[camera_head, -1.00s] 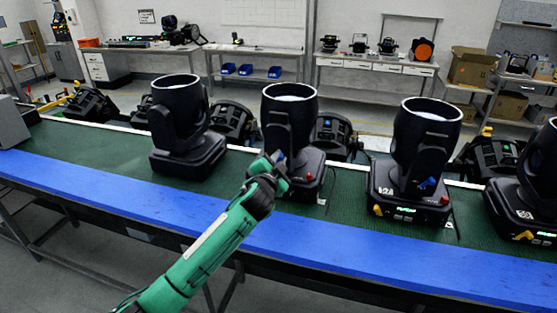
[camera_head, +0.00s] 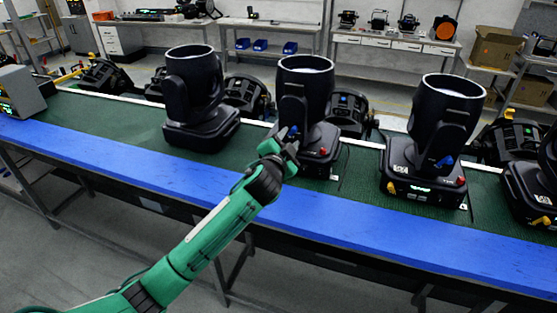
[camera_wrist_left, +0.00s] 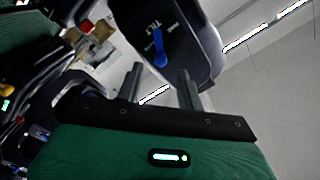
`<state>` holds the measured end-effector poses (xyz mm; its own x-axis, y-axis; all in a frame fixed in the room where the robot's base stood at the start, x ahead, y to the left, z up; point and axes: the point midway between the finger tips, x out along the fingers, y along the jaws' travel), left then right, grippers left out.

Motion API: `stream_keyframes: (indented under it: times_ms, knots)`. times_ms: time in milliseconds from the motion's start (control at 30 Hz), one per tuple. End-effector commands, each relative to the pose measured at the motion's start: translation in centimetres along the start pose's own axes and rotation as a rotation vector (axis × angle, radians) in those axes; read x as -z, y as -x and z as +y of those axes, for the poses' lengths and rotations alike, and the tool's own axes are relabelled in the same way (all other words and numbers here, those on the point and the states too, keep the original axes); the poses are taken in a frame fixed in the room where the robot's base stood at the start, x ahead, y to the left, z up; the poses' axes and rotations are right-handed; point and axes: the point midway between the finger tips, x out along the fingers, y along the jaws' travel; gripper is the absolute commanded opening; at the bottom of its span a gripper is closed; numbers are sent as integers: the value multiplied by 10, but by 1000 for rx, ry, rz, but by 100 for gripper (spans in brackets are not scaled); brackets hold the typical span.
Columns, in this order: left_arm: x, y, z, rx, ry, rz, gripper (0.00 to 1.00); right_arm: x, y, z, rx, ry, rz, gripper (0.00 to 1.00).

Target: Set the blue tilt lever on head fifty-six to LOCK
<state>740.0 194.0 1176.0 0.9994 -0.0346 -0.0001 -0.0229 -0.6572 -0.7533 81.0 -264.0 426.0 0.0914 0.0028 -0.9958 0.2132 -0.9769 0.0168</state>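Several black moving-head lights stand on the green conveyor. My left gripper (camera_head: 292,136) is in front of the middle head (camera_head: 306,78), by its blue tilt lever (camera_head: 294,130). In the left wrist view the blue tilt lever (camera_wrist_left: 159,48) hangs below the word TILT on the dark head (camera_wrist_left: 185,35). My left gripper (camera_wrist_left: 160,72) is open there, its two fingertips just short of the lever, with no contact seen. The head to the right (camera_head: 447,110) also has a blue lever (camera_head: 445,161). I cannot read which head is fifty-six. My right gripper is not in view.
A blue strip (camera_head: 150,174) runs along the conveyor's front edge. Another head (camera_head: 200,85) stands to the left, and more lights line the back edge. Benches and a cardboard box (camera_head: 495,47) are behind. Green belt (camera_head: 100,125) is bare at the left.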

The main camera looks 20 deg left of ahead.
Motion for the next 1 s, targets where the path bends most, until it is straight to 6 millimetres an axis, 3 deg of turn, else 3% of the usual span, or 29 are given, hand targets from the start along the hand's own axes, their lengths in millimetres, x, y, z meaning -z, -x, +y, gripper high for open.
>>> stream_keyframes:
  times_ms: [300, 500, 1000]
  knots:
    - [-2, 62, 2, 0, 0, 0, 37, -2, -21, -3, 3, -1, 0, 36]
    - [-1, 86, 1, 0, 0, 1, 37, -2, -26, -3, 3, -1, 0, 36]
    - [0, 95, 0, 0, -1, -1, 37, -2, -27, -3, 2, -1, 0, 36]
